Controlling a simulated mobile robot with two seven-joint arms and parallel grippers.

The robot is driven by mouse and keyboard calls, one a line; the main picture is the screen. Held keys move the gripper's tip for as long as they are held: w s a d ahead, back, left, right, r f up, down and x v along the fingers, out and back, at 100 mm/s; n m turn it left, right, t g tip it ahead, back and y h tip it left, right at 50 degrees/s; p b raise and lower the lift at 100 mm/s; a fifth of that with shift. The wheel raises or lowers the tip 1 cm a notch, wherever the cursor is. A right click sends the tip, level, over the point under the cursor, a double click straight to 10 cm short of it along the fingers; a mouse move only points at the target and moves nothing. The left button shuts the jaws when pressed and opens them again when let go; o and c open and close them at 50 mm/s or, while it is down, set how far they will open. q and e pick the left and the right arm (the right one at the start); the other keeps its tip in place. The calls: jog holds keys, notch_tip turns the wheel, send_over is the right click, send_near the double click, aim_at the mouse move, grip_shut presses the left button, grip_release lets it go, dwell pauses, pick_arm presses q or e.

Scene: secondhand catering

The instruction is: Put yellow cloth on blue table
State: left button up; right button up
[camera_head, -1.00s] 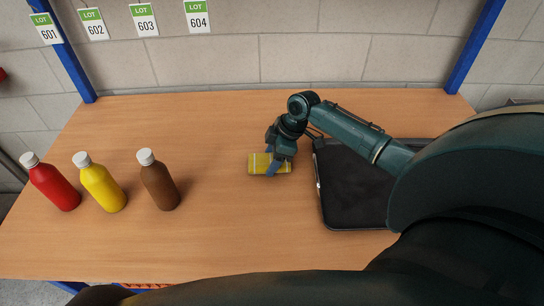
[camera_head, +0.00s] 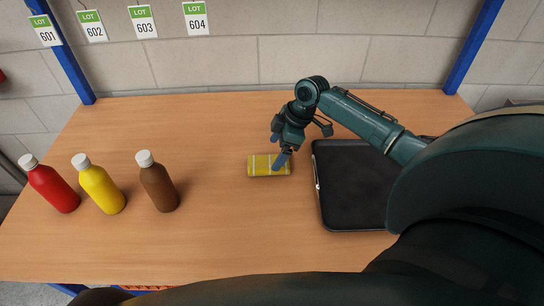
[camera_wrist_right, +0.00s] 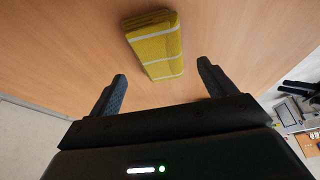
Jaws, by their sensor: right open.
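The yellow cloth (camera_head: 266,166) is folded into a small block with pale stripes and lies on the wooden top of the table (camera_head: 225,225), whose uprights are blue. It also shows in the right wrist view (camera_wrist_right: 155,45), ahead of the fingertips. My right gripper (camera_head: 278,149) is just above and beside the cloth's right end. Its two fingers (camera_wrist_right: 161,72) are spread wide with nothing between them. My left gripper is not in view.
A black tray (camera_head: 352,215) lies right of the cloth, partly hidden by my arm. A red bottle (camera_head: 52,187), a yellow bottle (camera_head: 99,185) and a brown bottle (camera_head: 158,184) stand at the left. Blue posts (camera_head: 64,50) rise at the back corners. The table between bottles and cloth is clear.

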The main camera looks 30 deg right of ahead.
jog(key=v, duration=0.7)
jog(key=shift+r, duration=0.25)
jog(key=shift+s+f, duration=0.1)
jog(key=shift+s, duration=0.05)
